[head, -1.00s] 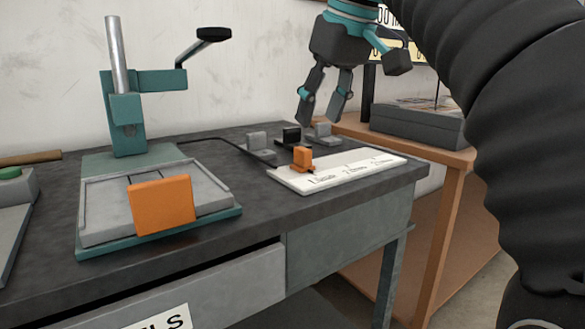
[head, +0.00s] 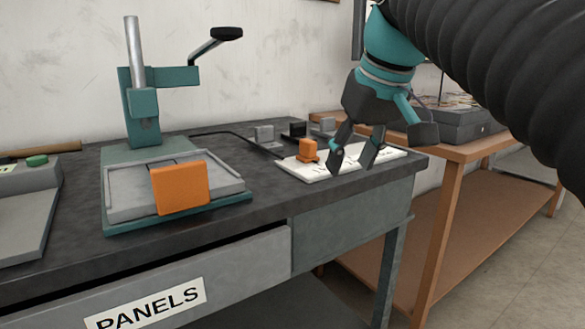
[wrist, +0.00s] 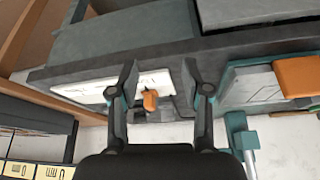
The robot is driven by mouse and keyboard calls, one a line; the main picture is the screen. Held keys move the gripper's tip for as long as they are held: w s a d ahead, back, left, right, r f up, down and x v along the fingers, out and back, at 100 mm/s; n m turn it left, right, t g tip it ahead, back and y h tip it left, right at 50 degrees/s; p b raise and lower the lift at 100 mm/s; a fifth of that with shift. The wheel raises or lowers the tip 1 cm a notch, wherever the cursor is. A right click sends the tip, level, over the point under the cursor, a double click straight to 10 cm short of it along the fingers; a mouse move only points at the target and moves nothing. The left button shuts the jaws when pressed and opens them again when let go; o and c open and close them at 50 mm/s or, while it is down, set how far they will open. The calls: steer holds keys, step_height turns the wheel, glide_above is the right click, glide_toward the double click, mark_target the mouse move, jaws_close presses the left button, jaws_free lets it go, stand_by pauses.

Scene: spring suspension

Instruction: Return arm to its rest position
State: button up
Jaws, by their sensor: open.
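My gripper (head: 352,173) is open and empty in the head view, fingers pointing down. It hangs in front of the white labelled board (head: 312,172) and hides part of it. In the wrist view its two fingers (wrist: 160,88) are spread apart, with the board (wrist: 92,94) and a small orange block (wrist: 150,100) seen between and beside them. The orange block (head: 308,151) stands on the board in the head view, left of my gripper. My arm comes in from the upper right.
A teal press (head: 145,120) with a grey bed and an orange plate (head: 180,187) stands on the dark workbench (head: 255,205). Small grey and black blocks stand behind the board. A wooden table (head: 465,150) with a grey case (head: 455,122) is at right. A grey tray (head: 30,215) is at left.

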steer(key=s+d+f+m, duration=0.1)
steer(key=s+f, duration=0.3)
steer(key=f, duration=0.5)
steer(key=s+d+f+m+h, duration=0.1)
steer(key=s+f, duration=0.4)
steer(key=f, duration=0.5)
steer(key=s+d+f+m+t, duration=0.1)
steer(key=s+d+f, duration=0.4)
steer(key=f, duration=0.5)
steer(key=shift+m+h, duration=0.4)
steer(key=shift+m, duration=0.3)
steer(key=shift+r, duration=0.1)
